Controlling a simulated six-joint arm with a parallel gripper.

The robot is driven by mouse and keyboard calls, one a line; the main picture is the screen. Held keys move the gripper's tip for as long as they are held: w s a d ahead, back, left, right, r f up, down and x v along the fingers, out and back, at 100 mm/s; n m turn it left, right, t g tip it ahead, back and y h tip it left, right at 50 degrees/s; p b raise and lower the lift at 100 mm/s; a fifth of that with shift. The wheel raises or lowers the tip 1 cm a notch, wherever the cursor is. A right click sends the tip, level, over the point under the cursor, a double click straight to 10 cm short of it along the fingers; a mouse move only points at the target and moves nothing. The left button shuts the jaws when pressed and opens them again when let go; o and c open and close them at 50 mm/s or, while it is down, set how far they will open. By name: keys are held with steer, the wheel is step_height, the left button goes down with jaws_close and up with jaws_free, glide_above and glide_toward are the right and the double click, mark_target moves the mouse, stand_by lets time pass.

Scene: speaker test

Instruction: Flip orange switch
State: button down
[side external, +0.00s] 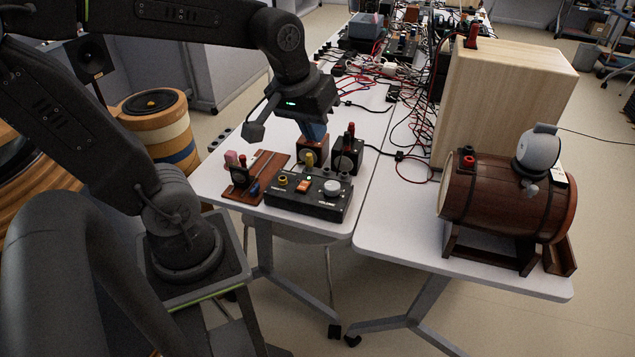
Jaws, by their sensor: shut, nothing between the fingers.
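The orange switch (303,186) is a small block on the top face of a black control box (304,207). The box sits near the front edge of the left white table. My gripper (315,132) is shut and empty, above and behind the box, apart from the switch. Its blue fingertips point down and are small in this view. The switch's tilt is too small to tell.
A wooden board (270,170) with small parts lies left of the box. A small wooden speaker (313,149) and a black one (347,156) stand close behind. A barrel speaker (490,195) and a large wooden box (500,90) occupy the right table. Cables clutter the back.

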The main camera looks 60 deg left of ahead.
steer(key=w+a+f+n+g, duration=0.2)
steer(key=w+a+f+n, duration=0.15)
steer(key=a+n, duration=0.25)
steer(key=n+g+h, duration=0.2)
steer(key=n+g, duration=0.1)
steer(key=n, duration=1.1)
glide_above(302, 187)
steer(key=w+a, duration=0.1)
steer(key=a, duration=0.1)
step_height(302, 187, down, 12)
steer(key=f, duration=0.4)
steer(key=d+f, duration=0.1)
steer(key=f, duration=0.3)
steer(key=s+d+f, duration=0.1)
steer(key=f, duration=0.4)
steer(key=shift+f, duration=0.1)
